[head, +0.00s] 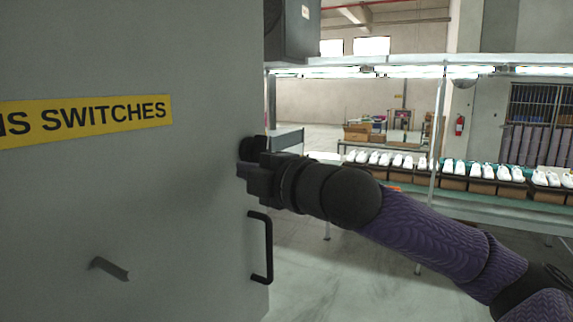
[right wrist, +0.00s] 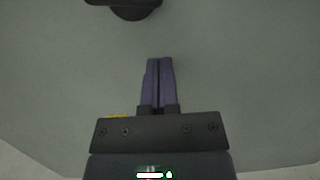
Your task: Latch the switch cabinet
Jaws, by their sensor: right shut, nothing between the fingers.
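The grey switch cabinet (head: 120,210) fills the left of the head view, with a yellow label ending in "SWITCHES" (head: 88,118). A black knob-like part (head: 247,148) sits near the right edge of its face, partly hidden by my right gripper. A dark round part (right wrist: 130,8) shows at the top of the right wrist view, cut off by the frame. My right gripper (head: 242,172) is shut and empty beside the black part; in the wrist view its purple fingers (right wrist: 160,82) are together, apart from the dark part. My left gripper is out of view.
A black bar handle (head: 267,248) is lower on the cabinet's right edge. A shoe line (head: 470,210) with white shoes (head: 400,160) stands behind on the right. Open floor (head: 330,280) lies between.

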